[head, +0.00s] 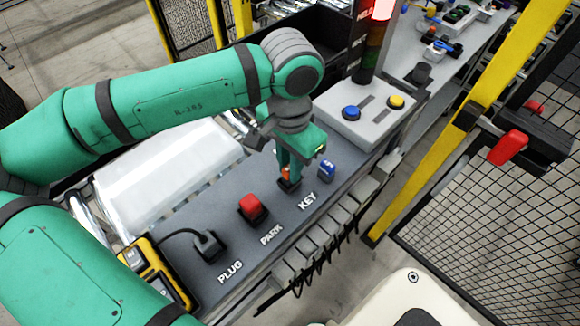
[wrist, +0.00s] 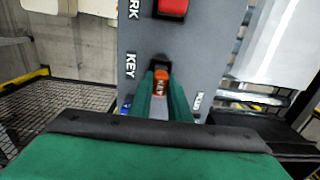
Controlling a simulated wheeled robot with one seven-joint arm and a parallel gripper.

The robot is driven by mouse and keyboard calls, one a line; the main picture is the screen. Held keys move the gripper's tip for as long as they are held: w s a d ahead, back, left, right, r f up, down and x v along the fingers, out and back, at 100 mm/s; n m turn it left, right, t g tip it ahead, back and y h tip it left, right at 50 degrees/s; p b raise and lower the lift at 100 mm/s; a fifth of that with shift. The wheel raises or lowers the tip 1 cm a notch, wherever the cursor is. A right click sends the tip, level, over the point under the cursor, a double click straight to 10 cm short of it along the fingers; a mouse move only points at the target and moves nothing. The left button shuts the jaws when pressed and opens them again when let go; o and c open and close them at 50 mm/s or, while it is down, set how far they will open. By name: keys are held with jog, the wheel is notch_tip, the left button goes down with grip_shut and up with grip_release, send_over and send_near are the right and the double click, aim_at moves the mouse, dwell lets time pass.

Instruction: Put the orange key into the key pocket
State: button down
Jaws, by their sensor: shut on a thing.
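The orange key (head: 285,173) is between the fingers of my gripper (head: 288,165), which is shut on it. In the wrist view the key (wrist: 161,86) shows its orange face with pale lettering between the green fingers (wrist: 161,98). The black key pocket (head: 289,186) is on the grey panel beside the KEY label. It also shows in the wrist view (wrist: 162,66), directly beyond the key. The key's lower end is at the pocket's mouth. How far it sits inside is hidden by the fingers and the pocket wall.
A red block (head: 252,205) sits in a black holder by PARK. A blue piece (head: 326,170) stands right of my gripper. A plug (head: 207,242) with a cable is at the left. A button box (head: 365,115) and a signal tower (head: 374,50) stand behind.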

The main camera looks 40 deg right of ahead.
jog(key=shift+f, duration=0.5)
jog(key=c, duration=1.7)
grip_release()
jog(key=shift+o, duration=0.2)
jog(key=shift+s, duration=0.1)
notch_tip(320, 180, up, 12)
jog(key=shift+r, duration=0.1)
